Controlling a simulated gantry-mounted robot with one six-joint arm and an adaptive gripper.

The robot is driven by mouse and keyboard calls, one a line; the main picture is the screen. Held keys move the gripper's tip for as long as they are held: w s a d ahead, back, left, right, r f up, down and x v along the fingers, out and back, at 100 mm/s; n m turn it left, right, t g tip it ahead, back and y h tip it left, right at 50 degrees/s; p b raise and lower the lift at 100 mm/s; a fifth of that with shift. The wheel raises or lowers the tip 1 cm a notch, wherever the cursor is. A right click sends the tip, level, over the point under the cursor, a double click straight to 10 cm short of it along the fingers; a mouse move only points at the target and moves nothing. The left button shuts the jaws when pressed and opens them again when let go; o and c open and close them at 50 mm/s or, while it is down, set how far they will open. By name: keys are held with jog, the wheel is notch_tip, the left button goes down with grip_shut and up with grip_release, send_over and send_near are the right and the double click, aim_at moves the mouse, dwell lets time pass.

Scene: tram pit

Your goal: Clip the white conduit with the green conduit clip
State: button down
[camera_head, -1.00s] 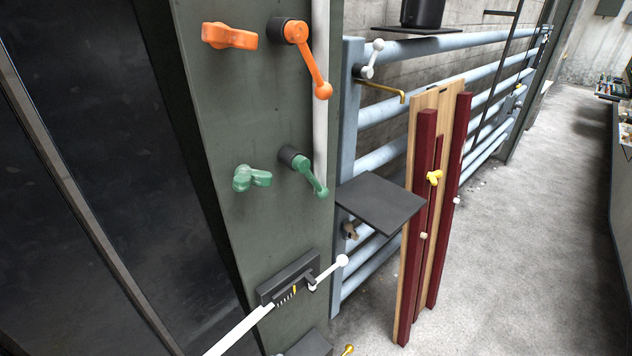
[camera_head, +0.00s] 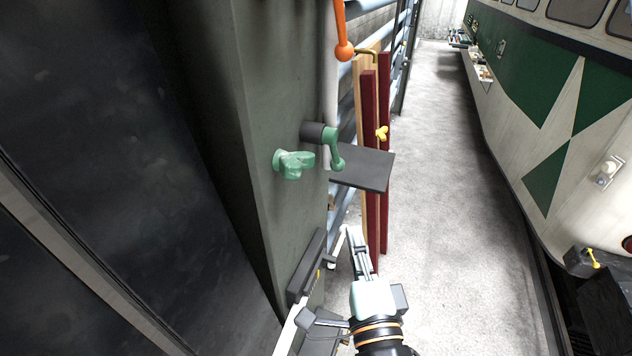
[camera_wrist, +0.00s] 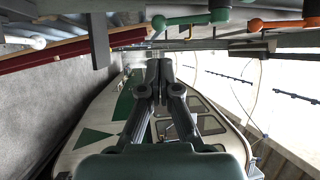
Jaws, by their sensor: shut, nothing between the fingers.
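Two green parts are on the grey-green post. One is a lobed green piece (camera_head: 295,163). To its right is a green lever (camera_head: 336,148) with a ball end, on a dark round hub. I cannot tell which of them is the clip, or whether either grips the conduit. The white conduit (camera_head: 329,85) runs upright along the post's right edge, partly hidden behind the green lever. My gripper (camera_head: 352,238) is shut and empty, below and right of the green parts. In the wrist view, its fingers (camera_wrist: 159,64) are together, and the green lever (camera_wrist: 195,20) is above them, apart.
An orange lever (camera_head: 341,30) hangs above the green one. A dark flat plate (camera_head: 362,167) juts out right of the green lever. Dark red posts (camera_head: 369,150) stand behind it. A dark bracket (camera_head: 306,265) sits low on the post. The floor aisle (camera_head: 440,180) is clear.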

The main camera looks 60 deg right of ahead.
aim_at(338, 170)
jog(key=b+x, duration=0.2)
jog(key=x, duration=1)
jog(key=shift+w+d+r, duration=0.2)
jog(key=shift+d, duration=0.1)
jog(key=shift+w+d, duration=0.35)
jog(key=shift+d, duration=0.1)
jog(key=shift+f+b, duration=0.2)
jog(key=shift+b, duration=0.35)
